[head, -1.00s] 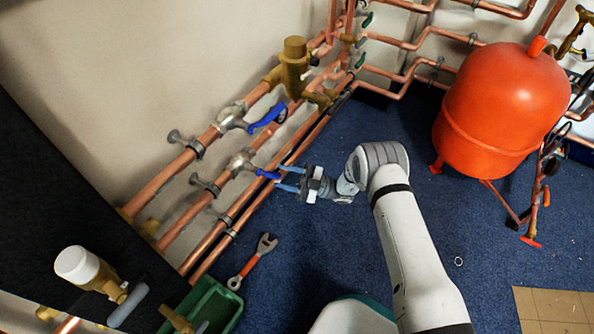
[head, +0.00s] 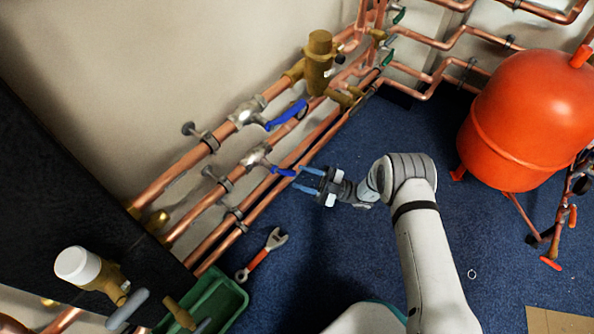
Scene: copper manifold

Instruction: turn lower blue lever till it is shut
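The lower blue lever (head: 283,171) sticks out to the right, at an angle to its pipe, from a grey valve (head: 255,156) on the lower copper pipe. My gripper (head: 298,177) is open, with its two blue fingers pointing left toward the lever. The lever's free end is at the mouth of the fingers, close to the upper fingertip. I cannot tell whether they touch. The upper blue lever (head: 287,116) is on the pipe above and points up and to the right, roughly along that pipe.
A brass fitting (head: 319,62) stands on the upper pipe. A wrench (head: 262,254) lies on the blue carpet near a green tray (head: 219,305). A red tank (head: 525,120) stands at the right. More copper pipes run below the valve.

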